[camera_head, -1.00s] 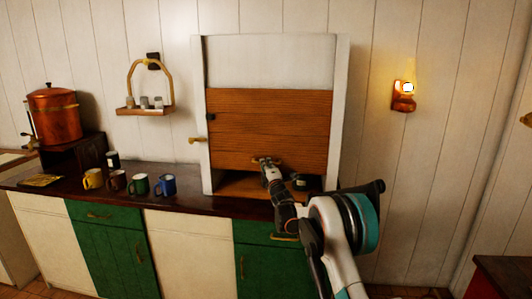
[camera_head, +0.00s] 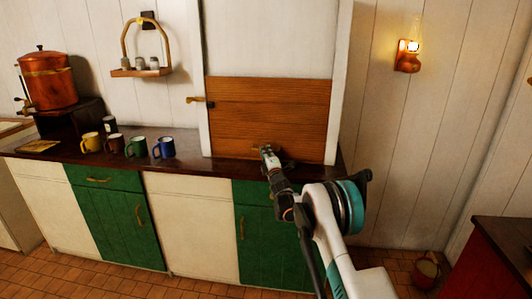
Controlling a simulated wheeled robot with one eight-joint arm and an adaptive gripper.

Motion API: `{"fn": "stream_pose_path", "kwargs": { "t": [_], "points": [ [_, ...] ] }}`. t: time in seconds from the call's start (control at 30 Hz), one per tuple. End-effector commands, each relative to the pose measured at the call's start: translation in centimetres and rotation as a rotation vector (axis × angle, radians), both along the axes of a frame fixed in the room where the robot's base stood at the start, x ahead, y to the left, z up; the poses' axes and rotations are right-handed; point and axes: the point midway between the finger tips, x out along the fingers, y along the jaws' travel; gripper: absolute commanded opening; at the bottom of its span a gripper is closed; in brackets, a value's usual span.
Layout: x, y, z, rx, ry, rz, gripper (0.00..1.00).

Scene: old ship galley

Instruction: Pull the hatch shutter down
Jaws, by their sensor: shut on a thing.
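The wooden hatch shutter (camera_head: 268,113) fills the lower part of the white hatch frame (camera_head: 344,85), with a white panel above it. Its lower edge is at or very near the dark countertop; my arm hides part of that edge. My gripper (camera_head: 264,150) is shut on the shutter's brass handle (camera_head: 256,149) at the bottom of the shutter. A brass latch (camera_head: 198,100) is on the left post of the frame, beside the shutter's upper left.
Several mugs, such as the blue mug (camera_head: 164,147), stand on the counter left of the hatch. A copper urn (camera_head: 46,78) and a small wall rack (camera_head: 141,71) are farther left. A lit lamp (camera_head: 408,56) hangs right. A red cabinet (camera_head: 503,262) stands at lower right.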

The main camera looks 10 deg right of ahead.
Motion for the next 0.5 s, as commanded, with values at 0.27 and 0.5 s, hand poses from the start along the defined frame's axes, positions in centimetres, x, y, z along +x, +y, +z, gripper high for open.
{"fn": "stream_pose_path", "kwargs": {
  "t": [0.27, 0.5],
  "points": [
    [-0.10, -0.06, -0.58, -0.002, 0.007, -0.003, 0.30],
    [-0.12, -0.05, -0.42, -0.001, 0.005, -0.003, 0.30]
  ]
}}
